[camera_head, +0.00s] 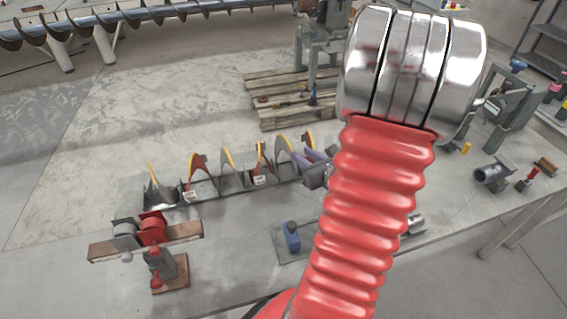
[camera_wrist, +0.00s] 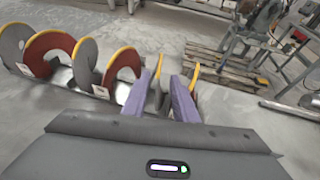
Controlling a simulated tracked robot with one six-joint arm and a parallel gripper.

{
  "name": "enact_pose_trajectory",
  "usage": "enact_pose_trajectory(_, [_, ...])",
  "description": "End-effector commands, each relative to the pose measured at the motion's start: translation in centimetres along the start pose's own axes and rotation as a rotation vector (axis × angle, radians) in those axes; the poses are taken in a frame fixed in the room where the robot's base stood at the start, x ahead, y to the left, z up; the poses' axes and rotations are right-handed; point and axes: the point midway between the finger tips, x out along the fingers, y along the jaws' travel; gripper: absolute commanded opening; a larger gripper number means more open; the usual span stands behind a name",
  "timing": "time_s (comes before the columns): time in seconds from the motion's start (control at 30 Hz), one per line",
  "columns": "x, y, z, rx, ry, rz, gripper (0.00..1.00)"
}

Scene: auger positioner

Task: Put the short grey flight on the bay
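A row of curved flights with yellow edges, some grey and some red, stands in a low dark rack (camera_head: 222,190) on the table. My gripper (camera_head: 312,158) is at the right end of this row, partly hidden behind my red arm. In the wrist view its two purple fingers (camera_wrist: 160,88) are apart, with a grey flight (camera_wrist: 158,92) edge-on between them and gaps visible on both sides. Another yellow-edged flight (camera_wrist: 194,75) stands just right of the right finger. I cannot tell from its size which flight is the short one. I cannot make out which place is the bay.
A stand with a wooden bar (camera_head: 185,233) and red and grey round parts is at the front left. A blue-handled object (camera_head: 292,238) is on a dark plate in front. A grey cylinder (camera_head: 490,173) lies at the right. A pallet (camera_head: 265,88) lies behind the table.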

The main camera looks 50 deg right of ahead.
Motion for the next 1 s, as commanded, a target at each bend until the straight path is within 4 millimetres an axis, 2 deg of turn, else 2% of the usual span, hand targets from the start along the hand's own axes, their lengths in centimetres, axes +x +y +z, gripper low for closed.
enact_pose_trajectory(0.17, [0.1, 0.2, 0.1, -0.006, 0.0, 0.006, 0.26])
enact_pose_trajectory(0.27, [0.2, 1.4, 0.7, -0.043, -0.002, 0.042, 0.26])
enact_pose_trajectory(0.33, [0.5, 3.2, 1.6, -0.095, -0.005, 0.092, 0.26])
enact_pose_trajectory(0.47, [0.6, 8.4, 3.5, -0.249, -0.013, 0.235, 0.26])
enact_pose_trajectory(0.5, [0.5, 10.2, 4.0, -0.307, -0.016, 0.287, 0.26])
enact_pose_trajectory(0.67, [-0.8, 17.5, 5.5, -0.555, -0.033, 0.494, 0.26])
enact_pose_trajectory(0.8, [-2.9, 23.0, 6.0, -0.778, -0.054, 0.663, 0.26])
enact_pose_trajectory(1.0, [-6.6, 29.1, 5.6, -1.107, -0.092, 0.877, 0.26])
